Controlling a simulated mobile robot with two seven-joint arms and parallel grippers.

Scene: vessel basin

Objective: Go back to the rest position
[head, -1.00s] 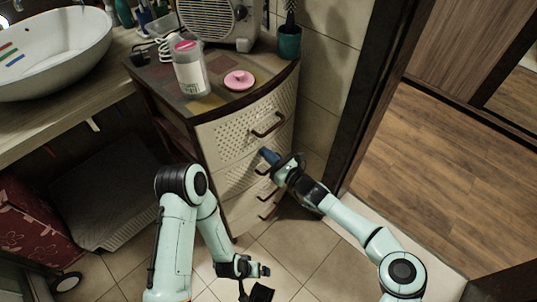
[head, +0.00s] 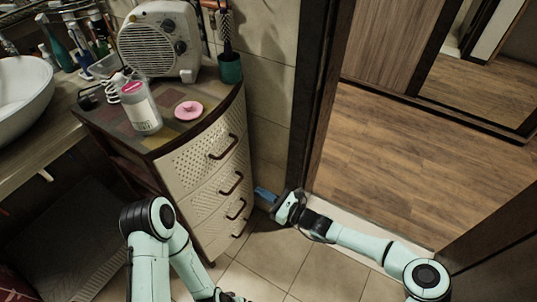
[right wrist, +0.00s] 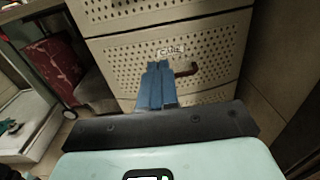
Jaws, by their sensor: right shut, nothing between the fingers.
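My right gripper (head: 263,194) is in the head view, just right of the drawer cabinet (head: 195,165). Its blue fingers are shut with nothing between them. The right wrist view shows the fingers (right wrist: 157,86) pressed together in front of the perforated drawer fronts (right wrist: 215,65). Whether they touch the cabinet cannot be told. My left gripper (head: 228,297) is at the bottom edge of the head view, mostly cut off, with its jaws unclear.
A door frame (head: 318,90) stands right of the cabinet. A white basin (head: 20,90) is at left. Tiled floor (head: 270,250) lies in front.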

